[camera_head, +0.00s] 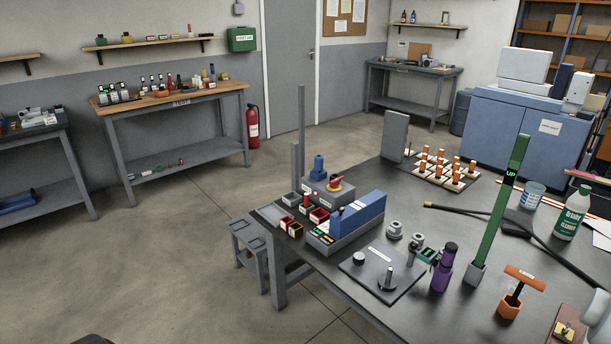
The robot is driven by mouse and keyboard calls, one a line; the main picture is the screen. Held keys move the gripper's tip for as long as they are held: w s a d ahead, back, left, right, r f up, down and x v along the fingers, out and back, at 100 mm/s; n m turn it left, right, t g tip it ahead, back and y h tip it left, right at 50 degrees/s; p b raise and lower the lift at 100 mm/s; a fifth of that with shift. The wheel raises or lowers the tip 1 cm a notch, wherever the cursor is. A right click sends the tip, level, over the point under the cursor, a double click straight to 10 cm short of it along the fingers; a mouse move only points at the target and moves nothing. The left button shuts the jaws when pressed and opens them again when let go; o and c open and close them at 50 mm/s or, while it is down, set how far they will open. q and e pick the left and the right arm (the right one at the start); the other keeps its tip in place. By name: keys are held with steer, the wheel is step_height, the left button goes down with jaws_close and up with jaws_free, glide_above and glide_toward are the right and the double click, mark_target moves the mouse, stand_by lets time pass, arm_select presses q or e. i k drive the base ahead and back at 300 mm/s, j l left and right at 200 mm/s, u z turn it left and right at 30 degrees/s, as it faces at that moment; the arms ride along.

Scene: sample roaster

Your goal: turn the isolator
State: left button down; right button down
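What looks like the isolator is a red rotary handle (335,183) on a yellow disc. It sits on top of a grey box (318,196) near the left corner of the dark table (395,320). The handle is small in this view, so its exact angle is hard to read.
A blue block (360,212) stands right of the handle, and small red bins (319,215) in front. A tall grey post (302,140) rises behind. A green upright (510,195) and a bottle (571,213) stand further right.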

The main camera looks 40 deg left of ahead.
mark_target(334, 183)
steer(key=u, duration=1.05)
